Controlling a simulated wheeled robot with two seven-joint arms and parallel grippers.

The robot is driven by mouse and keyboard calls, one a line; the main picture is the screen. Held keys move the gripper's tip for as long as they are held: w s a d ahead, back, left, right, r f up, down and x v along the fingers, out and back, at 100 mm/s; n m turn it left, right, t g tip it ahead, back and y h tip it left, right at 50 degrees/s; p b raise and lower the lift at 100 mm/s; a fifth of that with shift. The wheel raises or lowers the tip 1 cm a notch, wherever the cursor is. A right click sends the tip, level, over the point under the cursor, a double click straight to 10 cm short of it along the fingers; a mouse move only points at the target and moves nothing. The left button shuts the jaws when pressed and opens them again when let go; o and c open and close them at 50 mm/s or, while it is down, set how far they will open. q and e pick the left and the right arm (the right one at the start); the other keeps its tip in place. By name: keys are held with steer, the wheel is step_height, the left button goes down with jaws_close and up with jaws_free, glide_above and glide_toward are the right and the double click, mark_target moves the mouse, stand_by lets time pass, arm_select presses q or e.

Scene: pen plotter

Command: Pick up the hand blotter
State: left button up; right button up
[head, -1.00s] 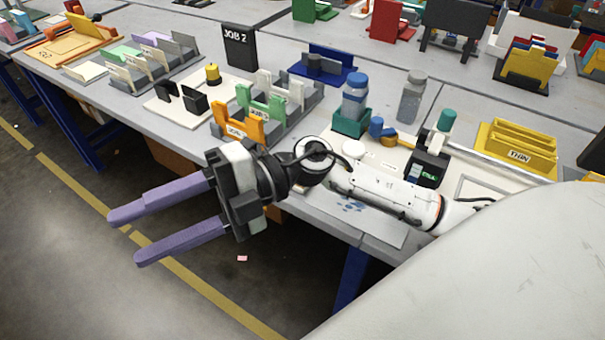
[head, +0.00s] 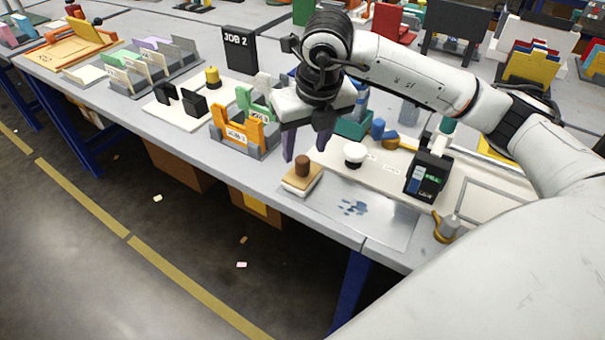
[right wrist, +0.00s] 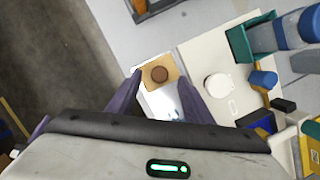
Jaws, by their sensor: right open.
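The hand blotter (head: 297,184), a pale block with a wooden top and a round brown knob (head: 302,166), sits on the bench near its front edge. My right gripper (head: 305,156) is open and empty, pointing down just above the blotter, its purple fingers apart. In the right wrist view the blotter's wooden top (right wrist: 170,85) and knob (right wrist: 159,74) show between the two fingertips (right wrist: 157,78). I see no contact. My left gripper is not in view.
A metal plate with blue ink spots (head: 390,222) lies right of the blotter. A white round-topped knob (head: 354,153) and a teal holder (head: 352,124) stand behind. An orange and green card rack (head: 240,135) is to the left. The bench's front edge is close.

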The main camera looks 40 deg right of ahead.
mark_target(303, 159)
steer(key=x, duration=0.5)
steer(key=shift+s+f, duration=0.1)
steer(key=shift+f, duration=0.05)
steer(key=c, duration=1.2)
